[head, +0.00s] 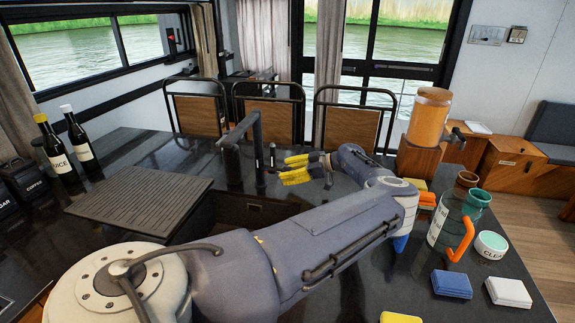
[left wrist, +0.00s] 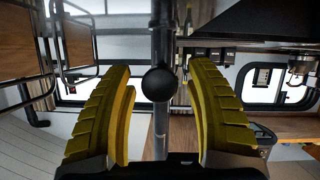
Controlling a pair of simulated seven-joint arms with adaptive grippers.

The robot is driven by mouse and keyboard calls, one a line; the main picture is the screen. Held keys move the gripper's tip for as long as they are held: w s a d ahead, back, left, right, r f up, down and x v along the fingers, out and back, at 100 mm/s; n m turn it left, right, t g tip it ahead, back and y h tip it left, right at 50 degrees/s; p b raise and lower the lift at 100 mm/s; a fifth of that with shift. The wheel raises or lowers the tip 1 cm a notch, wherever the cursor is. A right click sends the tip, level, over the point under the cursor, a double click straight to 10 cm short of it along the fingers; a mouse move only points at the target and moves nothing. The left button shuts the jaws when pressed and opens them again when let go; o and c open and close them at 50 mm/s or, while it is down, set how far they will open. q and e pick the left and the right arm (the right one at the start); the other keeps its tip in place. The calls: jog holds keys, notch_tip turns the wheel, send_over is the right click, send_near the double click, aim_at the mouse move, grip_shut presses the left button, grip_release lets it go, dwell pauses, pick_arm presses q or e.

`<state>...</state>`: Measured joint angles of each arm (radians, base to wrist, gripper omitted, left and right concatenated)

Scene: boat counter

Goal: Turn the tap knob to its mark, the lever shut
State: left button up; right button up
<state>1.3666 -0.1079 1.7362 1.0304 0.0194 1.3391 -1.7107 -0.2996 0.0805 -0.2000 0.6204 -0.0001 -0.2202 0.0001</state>
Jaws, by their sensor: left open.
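A dark tap (head: 256,130) with a squared spout stands on the black counter, with a short upright piece beside it. My left gripper (head: 289,168), with yellow ridged fingers, is just right of the tap and points toward it. In the left wrist view, a round black knob (left wrist: 158,84) shows between the two open fingers, in front of a grey vertical post (left wrist: 160,130). Gaps show on both sides, and neither finger appears to touch the knob. I cannot make out a mark or the lever's angle. My right gripper is not in view.
A ridged grey board (head: 140,200) lies left of the tap, with two bottles (head: 62,158) behind it. An orange dispenser (head: 429,115) on a wooden block, a glass jug (head: 452,222), a bowl (head: 491,245) and sponges (head: 451,284) stand at right. Chairs line the far edge.

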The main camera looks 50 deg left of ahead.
pick_arm(q)
jog(key=shift+o, duration=0.3)
grip_shut()
dwell(0.4)
jog(key=n+t+y, duration=0.1)
jog(key=n, duration=0.1)
jog(key=shift+s+f+n, duration=0.1)
jog(key=shift+n, duration=0.3)
jog(key=shift+n+t+y, duration=0.7)
jog(key=shift+n+y, duration=0.1)
jog(key=shift+n, duration=0.3)
jog(key=shift+c, duration=0.3)
grip_release()
